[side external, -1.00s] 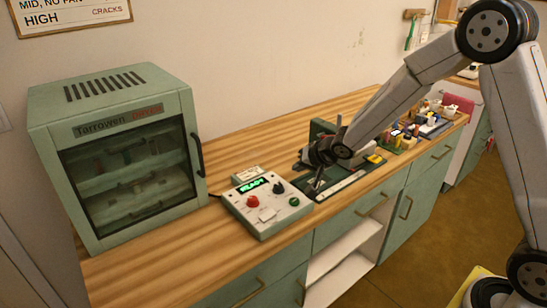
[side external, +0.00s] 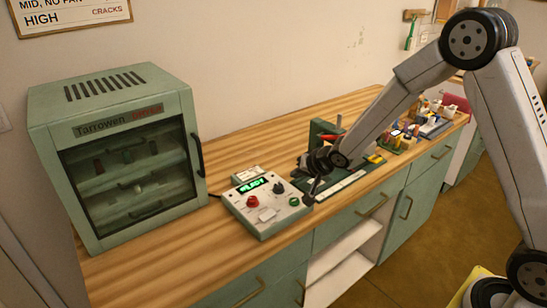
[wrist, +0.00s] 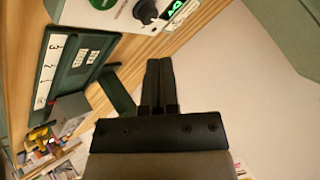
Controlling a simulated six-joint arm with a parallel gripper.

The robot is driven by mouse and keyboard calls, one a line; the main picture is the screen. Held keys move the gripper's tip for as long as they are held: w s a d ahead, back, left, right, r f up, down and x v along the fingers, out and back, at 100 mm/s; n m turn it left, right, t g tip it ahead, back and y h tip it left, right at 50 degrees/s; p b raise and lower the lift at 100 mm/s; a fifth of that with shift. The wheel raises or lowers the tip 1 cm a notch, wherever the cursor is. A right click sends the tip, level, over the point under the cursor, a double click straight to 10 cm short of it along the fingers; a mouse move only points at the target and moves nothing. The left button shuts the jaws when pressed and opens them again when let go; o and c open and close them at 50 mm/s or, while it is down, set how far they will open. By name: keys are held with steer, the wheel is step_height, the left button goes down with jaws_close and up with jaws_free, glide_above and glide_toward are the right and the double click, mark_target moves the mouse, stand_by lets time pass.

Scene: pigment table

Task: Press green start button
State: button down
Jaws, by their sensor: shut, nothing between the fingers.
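The green start button (side external: 294,201) sits at the right edge of the control box (side external: 268,226) in the side view. A green round piece (wrist: 102,3), apparently the same button, is cut off by the top edge of the wrist view. My gripper (side external: 309,199) is shut and empty, pointing down just right of the button, apart from it in the picture. Its closed fingers (wrist: 160,63) point toward the box in the wrist view. The exact height of the tips above the box is hard to tell.
The box also carries a red button (side external: 252,202), a black knob (side external: 278,188) and a lit green display (side external: 253,185). A green cabinet (side external: 120,150) stands to the left. A dark green tray (wrist: 75,65) with white labels lies beside the box. Pigment items crowd the back right.

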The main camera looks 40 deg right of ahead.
mark_target(291, 199)
steer(key=shift+f, duration=3.25)
steer(key=shift+f, duration=0.9)
stand_by(0.9)
steer(key=shift+r, duration=0.9)
steer(key=shift+r, duration=0.1)
steer(key=shift+r, duration=2.45)
